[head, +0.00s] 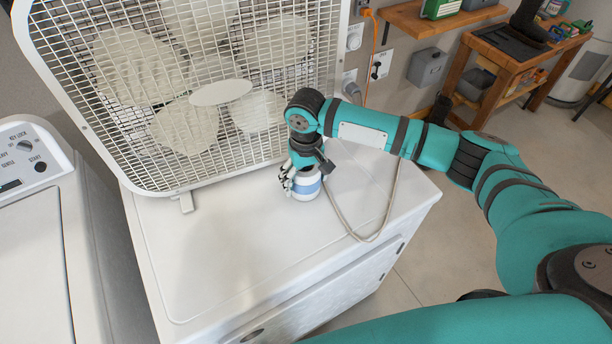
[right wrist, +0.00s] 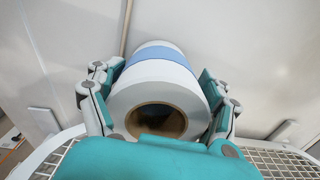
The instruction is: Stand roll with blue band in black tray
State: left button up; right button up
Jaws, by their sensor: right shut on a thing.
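The white roll with a blue band (head: 308,188) is on the white dryer-like top, in front of the box fan. My right gripper (head: 298,180) reaches down over it and is shut on it. In the right wrist view the roll (right wrist: 163,72) lies between the fingers (right wrist: 160,85), one side each, with its brown hollow core facing the camera. In the head view it looks upright, at or just above the surface. A flat black tray-like thing (head: 511,42) is on a wooden bench at the upper right. My left gripper is not in view.
The box fan (head: 222,92) stands close behind the roll. A grey cable (head: 385,212) hangs over the white appliance top (head: 225,245). A washer (head: 30,165) is at left. The wooden bench (head: 535,62) is across open floor; a black thing stands at the tray's right.

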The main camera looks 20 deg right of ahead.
jog(key=o, duration=1.1)
jog(key=shift+f, duration=0.1)
